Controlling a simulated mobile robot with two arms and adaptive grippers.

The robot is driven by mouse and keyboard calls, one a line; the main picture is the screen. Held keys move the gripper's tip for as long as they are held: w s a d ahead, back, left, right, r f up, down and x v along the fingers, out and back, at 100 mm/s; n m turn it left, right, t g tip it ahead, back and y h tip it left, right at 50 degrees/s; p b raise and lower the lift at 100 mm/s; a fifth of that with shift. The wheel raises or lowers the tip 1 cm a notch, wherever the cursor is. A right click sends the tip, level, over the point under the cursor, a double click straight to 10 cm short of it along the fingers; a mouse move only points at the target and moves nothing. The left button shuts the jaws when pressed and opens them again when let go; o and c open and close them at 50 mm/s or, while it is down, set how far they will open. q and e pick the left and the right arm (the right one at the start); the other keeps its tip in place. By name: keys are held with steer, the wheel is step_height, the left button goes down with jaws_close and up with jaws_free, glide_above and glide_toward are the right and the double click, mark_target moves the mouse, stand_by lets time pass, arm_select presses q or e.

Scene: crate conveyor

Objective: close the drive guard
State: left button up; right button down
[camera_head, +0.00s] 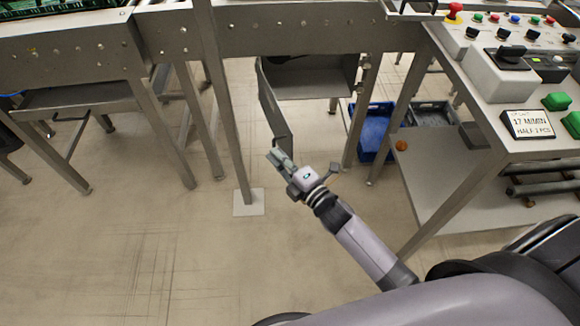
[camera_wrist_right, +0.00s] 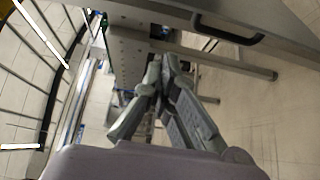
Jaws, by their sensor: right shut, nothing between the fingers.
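The drive guard (camera_head: 272,105) is a grey metal flap hanging under the conveyor in the head view. It stands swung open at the left side of a grey housing (camera_head: 312,82). My right gripper (camera_head: 279,157) is shut and empty, with its fingertips close to the flap's lower end. I cannot tell whether they touch it. In the right wrist view my right gripper (camera_wrist_right: 164,62) has its fingers together, pointing toward grey metal parts. A black bar handle (camera_wrist_right: 228,32) shows above and right of the fingers, on a grey panel. My left gripper is out of view.
Conveyor legs (camera_head: 228,110) stand left and right of the guard. A blue crate (camera_head: 371,130) and a grey crate (camera_head: 434,115) are on the right. A control desk (camera_head: 500,85) with buttons and a lower shelf (camera_head: 430,180) is at the right. The floor at left is clear.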

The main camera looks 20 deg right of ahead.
steer(key=w+d, duration=0.2)
steer(key=d, duration=0.1)
steer(key=shift+d+p, duration=0.15)
steer(key=shift+p, duration=0.15)
steer(key=shift+d, duration=0.1)
